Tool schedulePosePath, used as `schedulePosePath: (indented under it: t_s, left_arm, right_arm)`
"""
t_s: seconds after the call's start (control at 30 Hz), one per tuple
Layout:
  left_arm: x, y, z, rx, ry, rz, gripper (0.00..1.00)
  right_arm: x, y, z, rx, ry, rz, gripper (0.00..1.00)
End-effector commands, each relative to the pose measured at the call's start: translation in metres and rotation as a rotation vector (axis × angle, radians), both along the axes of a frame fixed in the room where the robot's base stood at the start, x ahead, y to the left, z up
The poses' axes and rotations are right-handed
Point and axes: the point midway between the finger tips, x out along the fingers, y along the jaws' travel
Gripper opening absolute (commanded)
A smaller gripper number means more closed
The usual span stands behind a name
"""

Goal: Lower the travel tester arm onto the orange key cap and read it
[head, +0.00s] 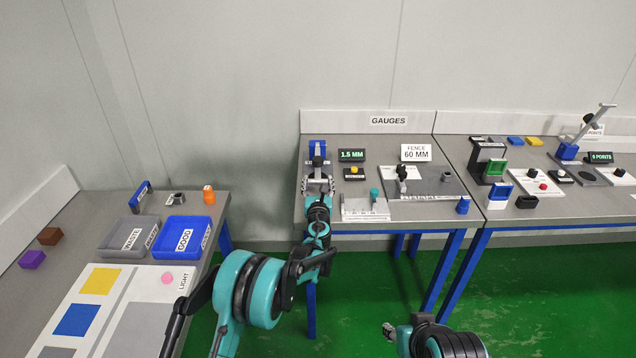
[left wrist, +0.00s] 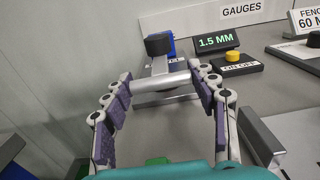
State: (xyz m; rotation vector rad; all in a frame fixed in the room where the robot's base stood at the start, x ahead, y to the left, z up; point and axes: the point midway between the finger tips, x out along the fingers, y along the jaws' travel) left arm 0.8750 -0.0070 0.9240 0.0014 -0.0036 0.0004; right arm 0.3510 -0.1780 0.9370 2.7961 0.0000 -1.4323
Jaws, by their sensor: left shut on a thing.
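My left gripper (head: 318,185) is shut on the grey crossbar (left wrist: 162,81) of the tester arm, with a finger at each end of the bar. The tester display (head: 351,155) reads 1.5 MM; it also shows in the left wrist view (left wrist: 217,40). I cannot make out an orange key cap under the arm. My right gripper (head: 390,330) shows only partly at the bottom; its jaws are unclear.
A switch box with a yellow button (head: 354,171) stands right of the tester.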

Motion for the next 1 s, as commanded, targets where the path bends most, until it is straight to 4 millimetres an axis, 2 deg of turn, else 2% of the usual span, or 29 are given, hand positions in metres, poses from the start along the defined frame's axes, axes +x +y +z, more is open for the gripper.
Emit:
schedulePosePath:
  t_s: [0.2,0.23,0.3,0.7,0.87,1.0]
  left_arm:
    - [-0.001,0.0,-0.004,-0.005,0.002,-0.001,0.06]
    - [-0.001,0.0,-0.004,-0.005,0.002,-0.001,0.6]
    - [-0.001,0.0,-0.004,-0.004,0.001,-0.001,0.79]
    - [-0.006,0.0,-0.001,-0.002,0.001,-0.001,0.79]
    - [-0.031,-0.001,-0.001,-0.002,0.001,-0.002,0.79]
    - [-0.064,-0.001,-0.001,-0.002,0.0,-0.002,0.79]
  right_arm:
    - [0.0,0.0,-0.001,0.0,0.0,0.0,0.4]
    - [0.0,0.0,-0.001,0.0,0.0,0.0,0.4]
    - [0.0,0.0,-0.001,0.0,0.0,0.0,0.4]
    - [0.0,0.0,0.0,0.0,0.0,0.0,0.4]
    - [0.0,0.0,0.0,0.0,0.0,0.0,0.4]
    - [0.0,0.0,0.0,0.0,0.0,0.0,0.4]
